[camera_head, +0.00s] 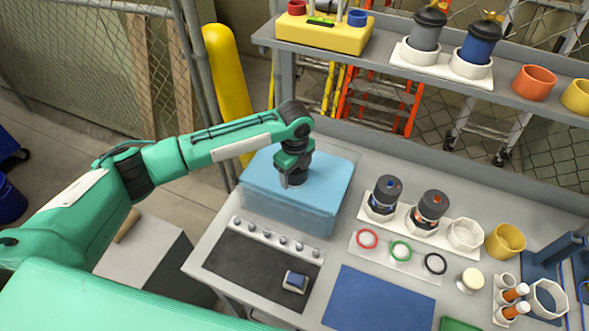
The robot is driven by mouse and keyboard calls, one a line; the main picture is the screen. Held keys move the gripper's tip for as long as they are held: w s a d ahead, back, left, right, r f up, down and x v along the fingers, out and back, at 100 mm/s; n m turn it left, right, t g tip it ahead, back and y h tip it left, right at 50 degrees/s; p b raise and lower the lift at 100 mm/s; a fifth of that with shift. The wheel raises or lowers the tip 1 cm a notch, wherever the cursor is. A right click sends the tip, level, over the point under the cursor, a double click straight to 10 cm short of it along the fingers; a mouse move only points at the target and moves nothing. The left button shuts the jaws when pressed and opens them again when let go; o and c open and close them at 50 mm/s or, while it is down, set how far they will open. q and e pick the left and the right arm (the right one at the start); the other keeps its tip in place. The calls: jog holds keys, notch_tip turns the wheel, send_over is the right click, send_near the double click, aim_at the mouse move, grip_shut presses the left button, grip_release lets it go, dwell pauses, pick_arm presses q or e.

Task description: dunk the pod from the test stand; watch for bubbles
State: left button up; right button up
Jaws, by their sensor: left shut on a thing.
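The water tank (290,212), a clear box of blue water, stands at the back left of the bench. My left gripper (294,168) points down over it, shut on a dark pod (298,179). The pod's lower end is at or in the water; I cannot tell how deep. No bubbles can be made out. The white test stand (399,222) is right of the tank. It holds a pod with a blue-marked top (387,192) and one with a red-marked top (432,206); its right-hand hexagonal seat (465,234) is empty. My right gripper is out of view.
Red, green and black rings (400,251) lie on a white plate before the stand. A yellow cup (505,241) stands right. A shelf (440,75) overhangs the back.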

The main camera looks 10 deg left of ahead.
pick_arm(q)
jog(key=shift+f, duration=0.2)
jog(key=shift+f, duration=0.85)
jog(key=shift+f+b, duration=0.45)
jog(key=shift+f, duration=0.45)
jog(key=shift+r, duration=0.15)
dwell(5.6)
